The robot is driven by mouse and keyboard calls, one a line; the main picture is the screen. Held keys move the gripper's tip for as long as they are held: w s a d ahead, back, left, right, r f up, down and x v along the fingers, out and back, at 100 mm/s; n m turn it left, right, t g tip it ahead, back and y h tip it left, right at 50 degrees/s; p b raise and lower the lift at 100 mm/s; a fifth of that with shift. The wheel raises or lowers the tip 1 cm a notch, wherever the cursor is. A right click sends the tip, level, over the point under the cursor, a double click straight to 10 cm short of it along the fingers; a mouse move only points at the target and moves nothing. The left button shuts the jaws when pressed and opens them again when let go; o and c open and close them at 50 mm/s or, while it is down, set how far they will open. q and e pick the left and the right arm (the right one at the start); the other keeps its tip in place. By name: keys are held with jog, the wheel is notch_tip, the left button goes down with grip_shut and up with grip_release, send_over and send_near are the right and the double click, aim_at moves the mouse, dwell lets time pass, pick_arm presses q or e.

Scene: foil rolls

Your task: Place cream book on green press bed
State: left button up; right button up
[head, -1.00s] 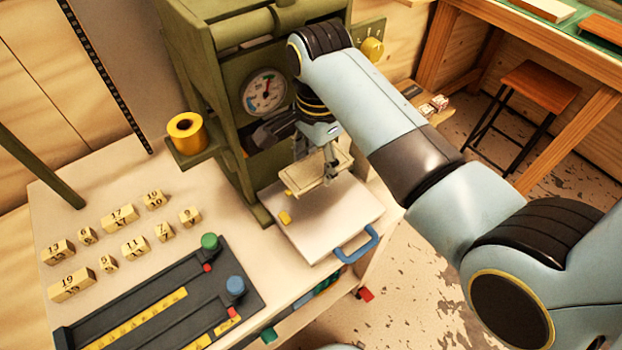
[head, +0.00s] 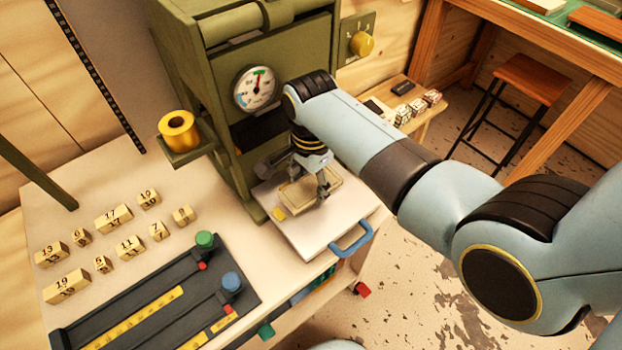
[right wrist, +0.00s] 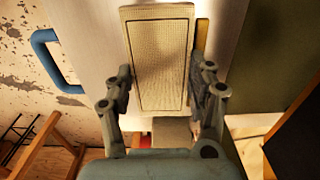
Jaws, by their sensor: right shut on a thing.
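The cream book (head: 298,196) lies flat, low over the pale press bed (head: 300,238) of the green press (head: 215,90). I cannot tell if it touches the bed. My right gripper (head: 322,188) is shut on it, with fingers on its two long sides. In the right wrist view the book (right wrist: 160,60) sits between the fingers of my right gripper (right wrist: 163,85). A yellow mark (head: 279,213) shows on the bed beside the book's near left corner. The blue handle (head: 351,240) is at the bed's front. My left gripper is out of view.
Several numbered wooden blocks (head: 114,218) stand on the bench at left, behind a dark slider panel (head: 160,300). A yellow roll (head: 179,131) sits on a bracket left of the press. Small items (head: 418,104) lie on a shelf at right.

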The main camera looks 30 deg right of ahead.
aim_at(311, 186)
jog(key=shift+f, duration=0.3)
jog(key=o, duration=1.3)
jog(key=shift+r, duration=0.35)
notch_tip(311, 186, up, 13)
jog(key=shift+f+p, duration=0.2)
jog(key=shift+p, duration=0.1)
